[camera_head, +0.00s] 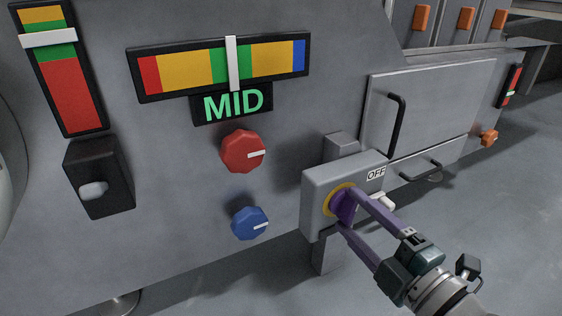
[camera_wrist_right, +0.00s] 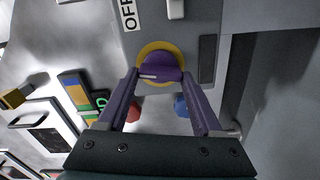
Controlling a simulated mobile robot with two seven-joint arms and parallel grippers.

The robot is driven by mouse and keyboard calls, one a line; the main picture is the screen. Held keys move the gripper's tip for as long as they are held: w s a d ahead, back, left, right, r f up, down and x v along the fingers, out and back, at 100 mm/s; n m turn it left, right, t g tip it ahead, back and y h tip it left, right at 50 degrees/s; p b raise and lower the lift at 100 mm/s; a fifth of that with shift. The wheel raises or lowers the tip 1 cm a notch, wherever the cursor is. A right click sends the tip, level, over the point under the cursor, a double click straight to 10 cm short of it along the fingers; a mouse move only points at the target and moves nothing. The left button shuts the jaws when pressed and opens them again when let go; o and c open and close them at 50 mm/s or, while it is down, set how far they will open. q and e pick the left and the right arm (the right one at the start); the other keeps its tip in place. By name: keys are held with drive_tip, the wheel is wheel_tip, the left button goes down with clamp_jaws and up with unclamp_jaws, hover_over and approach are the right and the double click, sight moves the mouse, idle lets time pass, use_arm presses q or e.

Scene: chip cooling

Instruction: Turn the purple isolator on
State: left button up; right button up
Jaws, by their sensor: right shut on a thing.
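The purple isolator (camera_head: 344,204) is a round purple knob on a yellow ring, on the face of a grey box (camera_head: 318,194) with an "OFF" label (camera_head: 376,174). My right gripper (camera_head: 350,208) is at the knob with its two purple fingers on either side, shut on it. In the right wrist view the knob (camera_wrist_right: 160,70) shows a white mark pointing left, and the "OFF" label (camera_wrist_right: 128,15) is above it to the left. A small white switch (camera_head: 384,201) is beside the knob on the box. My left gripper is not in view.
A red knob (camera_head: 242,152) and a blue knob (camera_head: 249,223) are on the grey panel left of the box, under a "MID" display (camera_head: 233,104). A black switch box (camera_head: 97,178) is farther left. A door with a black handle (camera_head: 397,124) is behind, to the right.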

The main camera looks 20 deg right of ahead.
drive_tip(key=shift+n, duration=1.2)
drive_tip(key=o, duration=1.4)
drive_tip(key=shift+c, duration=0.2)
drive_tip(key=shift+s, duration=0.3)
drive_tip(key=s+p, duration=0.3)
drive_tip(key=s, duration=0.6)
drive_tip(key=shift+s+d, duration=0.2)
drive_tip(key=shift+d, duration=0.15)
